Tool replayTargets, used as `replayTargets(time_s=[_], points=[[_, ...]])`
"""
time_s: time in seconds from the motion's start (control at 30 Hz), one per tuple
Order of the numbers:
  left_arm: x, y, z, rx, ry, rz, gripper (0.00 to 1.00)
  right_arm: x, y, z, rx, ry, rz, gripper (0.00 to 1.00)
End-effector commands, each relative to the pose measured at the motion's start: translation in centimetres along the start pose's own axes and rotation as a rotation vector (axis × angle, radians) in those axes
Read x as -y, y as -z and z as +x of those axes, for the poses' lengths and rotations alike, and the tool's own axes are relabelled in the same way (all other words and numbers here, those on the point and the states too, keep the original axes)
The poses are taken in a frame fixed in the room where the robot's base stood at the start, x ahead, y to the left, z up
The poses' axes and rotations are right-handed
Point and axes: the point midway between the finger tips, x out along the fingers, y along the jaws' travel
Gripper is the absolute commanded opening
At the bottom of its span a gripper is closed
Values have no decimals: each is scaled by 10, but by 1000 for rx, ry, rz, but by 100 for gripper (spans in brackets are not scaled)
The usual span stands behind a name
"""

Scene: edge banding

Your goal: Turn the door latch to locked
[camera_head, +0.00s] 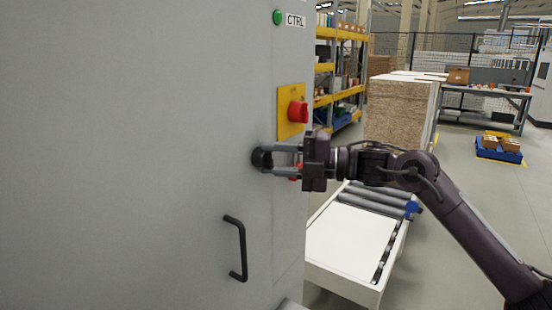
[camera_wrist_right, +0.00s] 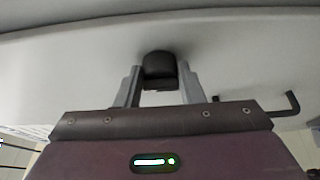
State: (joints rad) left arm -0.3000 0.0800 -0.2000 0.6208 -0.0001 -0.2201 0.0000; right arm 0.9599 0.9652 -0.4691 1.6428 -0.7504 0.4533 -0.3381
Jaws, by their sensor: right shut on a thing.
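The door latch (camera_head: 260,159) is a round black knob on the grey machine door (camera_head: 130,150), above and right of the black door handle (camera_head: 236,248). My right gripper (camera_head: 275,158) reaches in from the right and is shut on the latch. In the right wrist view the latch (camera_wrist_right: 159,68) sits between the two grey fingers (camera_wrist_right: 158,85). The fingers hide part of the latch, and I cannot tell which way it is turned. My left gripper is not in view.
A red emergency button (camera_head: 298,112) on a yellow plate is just above my right gripper. A green light (camera_head: 277,17) is beside the CTRL label (camera_head: 296,20). A roller conveyor (camera_head: 350,240) lies below my right arm. Stacked boards (camera_head: 398,110) stand behind it.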

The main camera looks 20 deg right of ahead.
Motion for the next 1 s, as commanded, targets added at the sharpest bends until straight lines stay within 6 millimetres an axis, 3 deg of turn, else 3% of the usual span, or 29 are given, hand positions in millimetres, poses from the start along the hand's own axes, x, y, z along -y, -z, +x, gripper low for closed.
replayTargets(time_s=[0.37, 0.4, 0.57, 0.87, 1.0], points=[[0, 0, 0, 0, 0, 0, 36, 1, 0, 0, -1, 4, -6, 12], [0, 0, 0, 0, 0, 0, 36, 1, 0, 0, -1, 4, -6, 37], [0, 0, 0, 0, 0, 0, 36, 1, 0, 0, 0, 3, -5, 56], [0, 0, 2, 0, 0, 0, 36, 1, 0, -2, 1, 3, -5, 56], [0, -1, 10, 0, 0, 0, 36, 3, -1, -18, 3, 3, -7, 56]])
